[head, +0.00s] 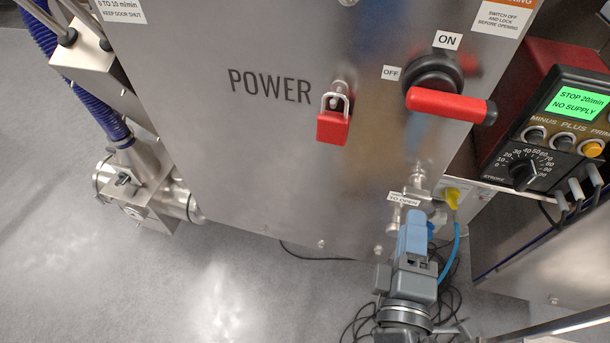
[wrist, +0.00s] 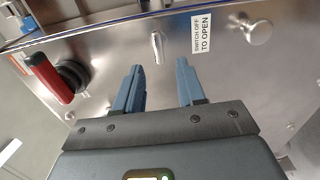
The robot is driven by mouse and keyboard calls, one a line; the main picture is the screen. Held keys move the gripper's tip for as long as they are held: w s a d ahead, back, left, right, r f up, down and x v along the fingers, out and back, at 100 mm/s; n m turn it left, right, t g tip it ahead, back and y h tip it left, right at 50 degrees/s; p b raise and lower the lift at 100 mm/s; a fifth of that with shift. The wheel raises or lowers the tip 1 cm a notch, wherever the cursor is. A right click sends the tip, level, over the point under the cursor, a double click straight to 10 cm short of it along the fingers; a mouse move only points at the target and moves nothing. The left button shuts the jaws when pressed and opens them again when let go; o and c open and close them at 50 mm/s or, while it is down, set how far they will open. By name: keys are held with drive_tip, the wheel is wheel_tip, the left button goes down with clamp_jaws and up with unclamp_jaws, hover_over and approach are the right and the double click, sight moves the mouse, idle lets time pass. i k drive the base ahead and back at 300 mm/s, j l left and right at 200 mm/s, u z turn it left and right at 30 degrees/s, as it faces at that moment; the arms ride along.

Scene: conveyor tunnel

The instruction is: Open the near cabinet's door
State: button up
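The near cabinet's steel door (head: 250,150) fills the middle of the head view, marked POWER, and looks shut. A rotary switch with a red handle (head: 445,104) is on it. The handle points right, away from the OFF label (head: 391,73). The switch also shows at left in the wrist view (wrist: 52,80). A red padlock (head: 333,127) hangs on a metal shackle. My gripper (head: 412,230) is at the door's lower right. In the wrist view, my gripper (wrist: 160,72) is open and empty, its blue fingers either side of and short of a small metal latch (wrist: 157,47).
A "switch off to open" label (wrist: 201,33) and a round metal knob (wrist: 258,32) sit right of the latch in the wrist view. A control box with a green screen (head: 582,103) stands at right. A yellow connector (head: 452,195), blue hose and black cables lie near my gripper. Floor at left (head: 60,240) is clear.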

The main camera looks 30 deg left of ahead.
sight(233, 90)
drive_tip(key=u, duration=1.05)
